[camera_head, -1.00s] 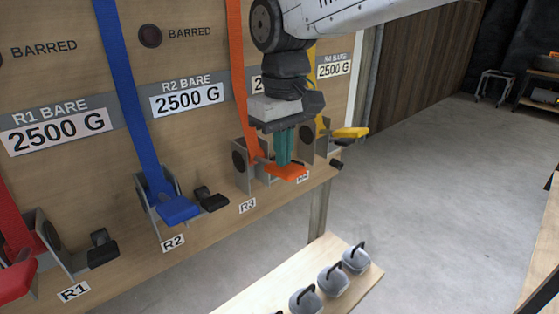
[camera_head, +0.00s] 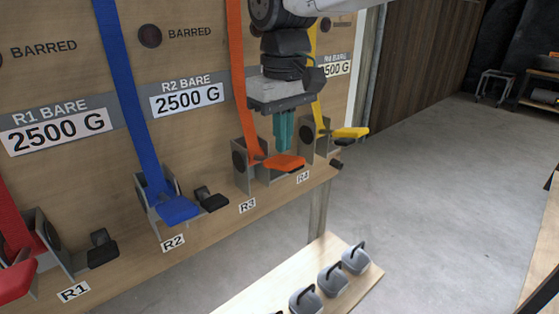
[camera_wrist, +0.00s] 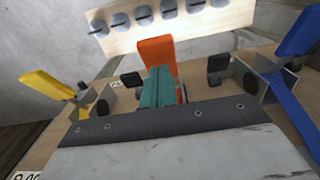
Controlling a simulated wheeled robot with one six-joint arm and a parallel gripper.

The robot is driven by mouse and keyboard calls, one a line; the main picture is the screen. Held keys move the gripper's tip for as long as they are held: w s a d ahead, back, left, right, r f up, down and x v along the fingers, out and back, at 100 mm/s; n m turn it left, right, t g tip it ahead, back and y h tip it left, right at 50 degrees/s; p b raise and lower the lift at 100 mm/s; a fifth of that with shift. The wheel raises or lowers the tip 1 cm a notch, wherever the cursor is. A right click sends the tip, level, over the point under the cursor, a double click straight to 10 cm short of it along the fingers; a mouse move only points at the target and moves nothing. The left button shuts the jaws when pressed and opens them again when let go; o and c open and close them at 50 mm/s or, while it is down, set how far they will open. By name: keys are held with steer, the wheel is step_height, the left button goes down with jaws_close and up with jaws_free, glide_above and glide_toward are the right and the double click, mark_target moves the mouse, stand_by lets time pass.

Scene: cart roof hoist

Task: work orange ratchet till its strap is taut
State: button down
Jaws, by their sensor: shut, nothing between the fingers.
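The orange ratchet at R3 has an orange handle (camera_head: 285,162) sticking out from a grey bracket (camera_head: 243,177), and an orange strap (camera_head: 241,90) runs up the board from it. The strap looks straight; I cannot tell how taut it is. My gripper (camera_head: 283,147) is shut and empty, with its teal fingers pointing down just above and behind the handle. In the wrist view the fingers (camera_wrist: 157,92) stand in front of the orange handle (camera_wrist: 157,52), hiding its lower part. I cannot tell whether they touch it.
The yellow ratchet handle (camera_head: 350,132) at R4 is close on the right. The blue handle (camera_head: 179,209) at R2 and the red handle (camera_head: 17,281) at R1 lie to the left. Several grey weights with handles stand on a low bench (camera_head: 262,294) in front.

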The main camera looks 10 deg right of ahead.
step_height(320, 180, up, 6)
stand_by(0.6)
steer(key=f, duration=0.1)
steer(key=s+d+f, duration=0.1)
steer(key=f, duration=0.1)
steer(key=shift+s+d+f, duration=0.15)
steer(key=shift+s+f, duration=0.1)
steer(key=s+d+f+m, duration=0.3)
steer(key=s+d+f, duration=0.2)
steer(key=s+d, duration=0.4)
steer(key=s+d+f+m+t, duration=0.1)
steer(key=s+d+f+m, duration=0.2)
steer(key=s+d+f, duration=0.3)
steer(key=s+d, duration=0.3)
steer(key=d, duration=0.1)
steer(key=shift+d+m, duration=0.35)
steer(key=shift+m, duration=0.05)
